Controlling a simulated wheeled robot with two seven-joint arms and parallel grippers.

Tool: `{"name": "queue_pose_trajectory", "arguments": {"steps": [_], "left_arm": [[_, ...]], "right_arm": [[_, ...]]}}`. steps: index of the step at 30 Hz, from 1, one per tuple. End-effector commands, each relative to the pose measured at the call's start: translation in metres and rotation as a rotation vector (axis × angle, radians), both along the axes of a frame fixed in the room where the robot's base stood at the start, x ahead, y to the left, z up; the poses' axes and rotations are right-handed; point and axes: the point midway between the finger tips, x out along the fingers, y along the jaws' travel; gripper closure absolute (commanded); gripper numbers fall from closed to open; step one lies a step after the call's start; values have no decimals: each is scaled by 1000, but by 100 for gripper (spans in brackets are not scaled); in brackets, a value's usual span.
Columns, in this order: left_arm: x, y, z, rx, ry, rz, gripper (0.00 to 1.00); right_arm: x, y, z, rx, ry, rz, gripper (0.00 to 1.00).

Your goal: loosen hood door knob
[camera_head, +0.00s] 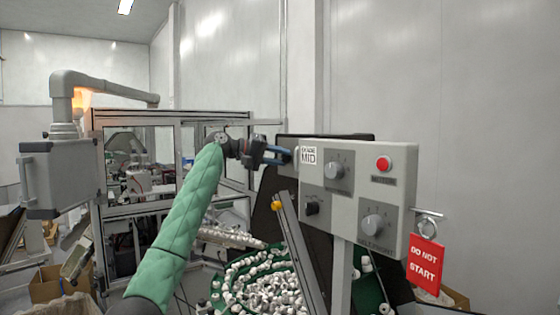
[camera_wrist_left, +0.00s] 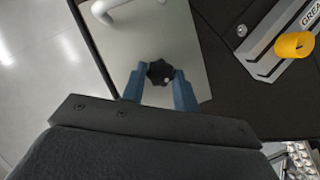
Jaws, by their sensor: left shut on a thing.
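In the left wrist view a black lobed knob (camera_wrist_left: 160,72) sits on a grey metal panel, the hood door (camera_wrist_left: 195,50). My left gripper (camera_wrist_left: 160,82) has its two blue fingers on either side of the knob and is shut on it. In the head view my left gripper (camera_head: 283,155) reaches behind the left edge of the control box, at the end of my green-sleeved arm. The knob is hidden there. My right gripper is in neither view.
A grey control box (camera_head: 365,190) with dials and a red button stands close right of the gripper. A red "DO NOT START" tag (camera_head: 425,264) hangs from it. White caps (camera_head: 265,285) fill a green bowl below. A yellow knob (camera_wrist_left: 294,45) and white handle (camera_wrist_left: 108,12) are near the gripper.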

Motion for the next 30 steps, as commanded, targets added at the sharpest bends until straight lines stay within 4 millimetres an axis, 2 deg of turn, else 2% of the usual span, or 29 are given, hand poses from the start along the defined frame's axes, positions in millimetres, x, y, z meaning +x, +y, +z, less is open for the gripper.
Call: {"name": "queue_pose_trajectory", "arguments": {"steps": [11,14,21,25,30], "left_arm": [[1,3,-3,-184,245,2,93],[1,2,-4,-217,292,2,93],[2,3,-4,-268,365,3,93],[2,3,-4,-281,382,4,93],[2,3,-4,-286,390,4,93]], "right_arm": [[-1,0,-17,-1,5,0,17],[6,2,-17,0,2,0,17],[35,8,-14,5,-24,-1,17],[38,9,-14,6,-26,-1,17],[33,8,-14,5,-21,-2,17]]}}
